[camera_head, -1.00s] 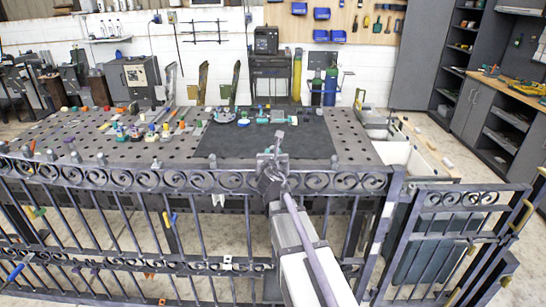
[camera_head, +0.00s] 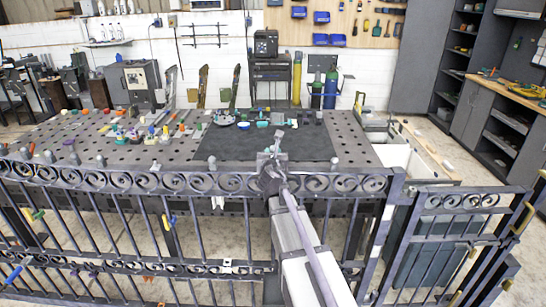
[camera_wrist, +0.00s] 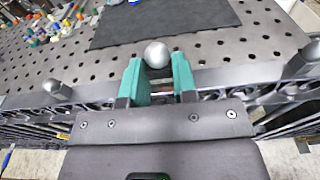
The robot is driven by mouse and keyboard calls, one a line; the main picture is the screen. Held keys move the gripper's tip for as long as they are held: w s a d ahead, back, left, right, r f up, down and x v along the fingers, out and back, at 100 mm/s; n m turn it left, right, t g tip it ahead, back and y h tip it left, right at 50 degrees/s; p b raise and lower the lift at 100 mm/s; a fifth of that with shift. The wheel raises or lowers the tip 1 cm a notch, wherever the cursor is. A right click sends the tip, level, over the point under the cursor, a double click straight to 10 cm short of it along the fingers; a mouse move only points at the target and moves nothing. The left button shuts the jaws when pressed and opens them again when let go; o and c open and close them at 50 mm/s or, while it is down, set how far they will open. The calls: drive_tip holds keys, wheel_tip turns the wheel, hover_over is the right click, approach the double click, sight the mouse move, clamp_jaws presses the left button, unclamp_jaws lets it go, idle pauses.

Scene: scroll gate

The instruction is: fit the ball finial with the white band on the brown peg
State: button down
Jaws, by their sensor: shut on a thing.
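My gripper (camera_wrist: 160,78) has green fingers and is shut on a plain-looking grey ball finial (camera_wrist: 157,54), whose round top shows between and just beyond the fingertips. I cannot make out a white band on it from this angle. In the head view my gripper (camera_head: 275,150) is over the gate's top rail, in front of the dark mat; the finial is too small to tell there.
The scroll gate's top rail (camera_head: 110,182) runs across the front. Rounded grey posts stand on it, one left (camera_wrist: 57,89) and one right (camera_wrist: 314,50) in the wrist view. Behind is a perforated table (camera_head: 180,152) with a dark mat (camera_head: 225,146) and several small coloured parts.

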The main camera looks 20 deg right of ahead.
drive_tip(key=shift+f+b+x, duration=0.15)
drive_tip(key=shift+b+x, duration=0.1)
drive_tip(key=shift+x, duration=0.9)
drive_tip(key=shift+f+b+x, duration=0.15)
drive_tip(key=shift+b+x, duration=0.1)
drive_tip(key=shift+x, duration=0.9)
drive_tip(key=shift+f+b, duration=1.3)
drive_tip(key=shift+s+a+f+b, duration=0.1)
drive_tip(key=shift+f+b, duration=1.6)
drive_tip(key=c, duration=0.8)
unclamp_jaws()
drive_tip(key=p+v, duration=0.1)
drive_tip(key=v, duration=1)
